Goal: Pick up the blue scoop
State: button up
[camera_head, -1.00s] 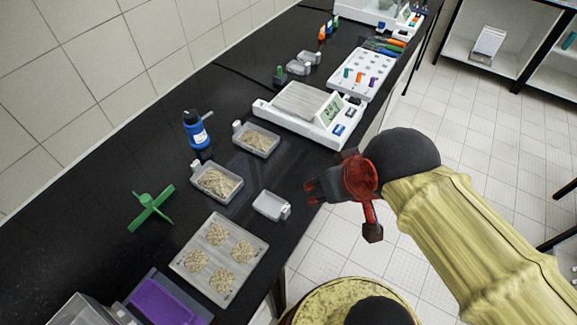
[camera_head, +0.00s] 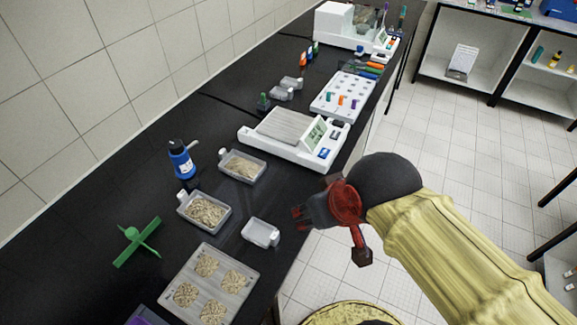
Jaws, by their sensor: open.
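My gripper (camera_head: 299,217) is red and dark grey and points left near the front edge of the black bench, to the right of a small clear empty dish. Its fingers are small in view, apart, with nothing seen between them. I cannot pick out a blue scoop for certain. Slim coloured tools (camera_head: 369,67), orange, green and bluish, lie far along the bench beyond a white rack, well away from my gripper. They are too small to tell whether one is the blue scoop.
The white balance (camera_head: 293,135) stands beyond my gripper, with the white peg rack (camera_head: 343,97) behind it. A blue bottle (camera_head: 181,160), grain dishes (camera_head: 204,211), an empty dish (camera_head: 261,232), a four-well tray (camera_head: 211,285) and a green cross-shaped piece (camera_head: 136,241) occupy the near bench.

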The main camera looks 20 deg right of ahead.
aim_at(360, 73)
jog(key=i+l, duration=0.25)
jog(key=l, duration=0.25)
jog(key=i+l, duration=0.25)
jog(key=l, duration=0.25)
jog(key=i+l+u, duration=0.1)
jog(key=i+l, duration=0.15)
jog(key=l, duration=0.25)
jog(key=i+l, duration=0.25)
jog(key=l, duration=0.3)
jog(key=i+l, duration=0.25)
jog(key=l, duration=0.25)
jog(key=i+l, duration=0.2)
jog(key=l, duration=0.35)
jog(key=i+l+u, duration=0.1)
jog(key=i+l, duration=0.15)
jog(key=l, duration=0.25)
jog(key=i+l, duration=0.2)
jog(key=l, duration=0.35)
